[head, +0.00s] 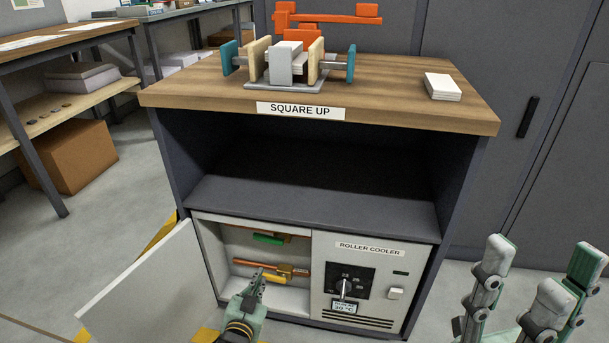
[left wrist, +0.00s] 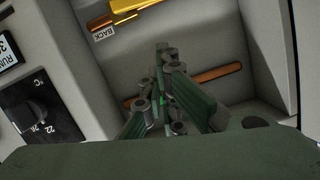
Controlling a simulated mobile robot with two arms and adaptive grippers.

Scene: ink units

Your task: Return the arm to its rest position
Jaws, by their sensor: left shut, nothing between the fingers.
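My left gripper (head: 262,274) reaches up from below in the head view, in front of the open compartment of the roller cooler (head: 325,300). Its fingers are shut with nothing between them. In the left wrist view the closed fingers (left wrist: 166,52) point into the pale compartment, in front of a copper-coloured rod (left wrist: 217,75). I cannot tell whether they touch it. My right gripper (head: 535,268) is at the lower right in the head view, its fingers spread apart and empty.
The cooler's white door (head: 150,285) stands open at the left. Inside are a brass-coloured block (head: 289,270) on a rod and a green piece (head: 268,238). The wooden top (head: 385,95) carries a press-like fixture (head: 288,65) and a white stack (head: 442,87). The shelf (head: 310,203) is empty.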

